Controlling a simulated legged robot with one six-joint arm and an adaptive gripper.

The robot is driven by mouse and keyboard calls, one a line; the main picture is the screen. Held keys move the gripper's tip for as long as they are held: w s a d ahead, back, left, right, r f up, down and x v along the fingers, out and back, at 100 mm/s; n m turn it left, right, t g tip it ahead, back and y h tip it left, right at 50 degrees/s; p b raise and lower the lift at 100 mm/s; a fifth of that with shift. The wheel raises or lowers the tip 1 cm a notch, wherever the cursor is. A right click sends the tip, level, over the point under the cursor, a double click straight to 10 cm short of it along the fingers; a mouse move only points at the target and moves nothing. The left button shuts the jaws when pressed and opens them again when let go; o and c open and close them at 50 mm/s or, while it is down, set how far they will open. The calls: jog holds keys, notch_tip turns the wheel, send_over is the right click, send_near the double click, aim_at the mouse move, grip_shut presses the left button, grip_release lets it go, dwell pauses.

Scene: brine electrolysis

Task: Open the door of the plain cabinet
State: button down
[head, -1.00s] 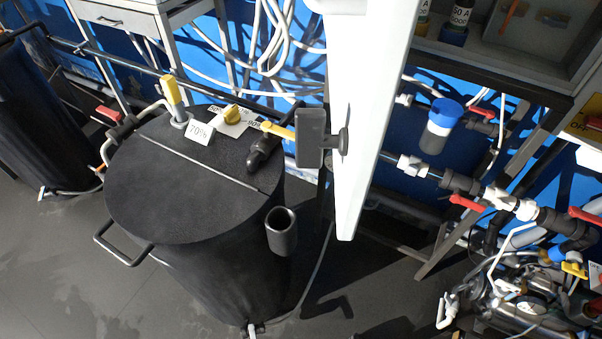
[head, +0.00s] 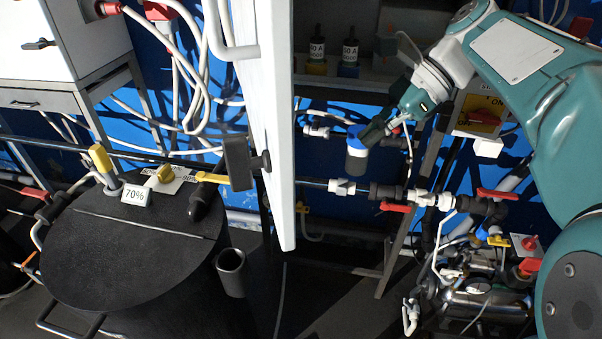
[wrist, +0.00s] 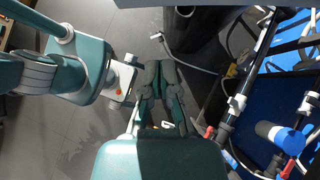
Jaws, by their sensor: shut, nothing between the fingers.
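A white door panel (head: 278,120) with a dark handle (head: 238,163) stands swung out, nearly edge-on, in the head view. Right of it the open interior of a grey cabinet (head: 345,75) shows. I cannot tell for certain that this is the plain cabinet. My gripper (head: 372,133) is right of the door, in front of the interior's lower edge and close to a blue-capped bottle; contact is unclear. In the wrist view my gripper (wrist: 160,66) has its fingers together, with nothing held. The door does not clearly show in the wrist view.
A black tank (head: 120,250) with a 70% label stands at the left. A white cabinet (head: 60,40) with a dark handle is at upper left. The blue-capped bottle (head: 357,160), pipes with red valves (head: 396,207) and pump gear (head: 480,295) lie at the right.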

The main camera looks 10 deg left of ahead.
jog(key=a+r+x, duration=0.1)
jog(key=r+x, duration=0.1)
jog(key=x, duration=1)
jog(key=shift+s+a+f, duration=0.3)
jog(key=shift+s+a, duration=0.15)
jog(key=shift+a, duration=0.15)
jog(key=shift+a, duration=0.1)
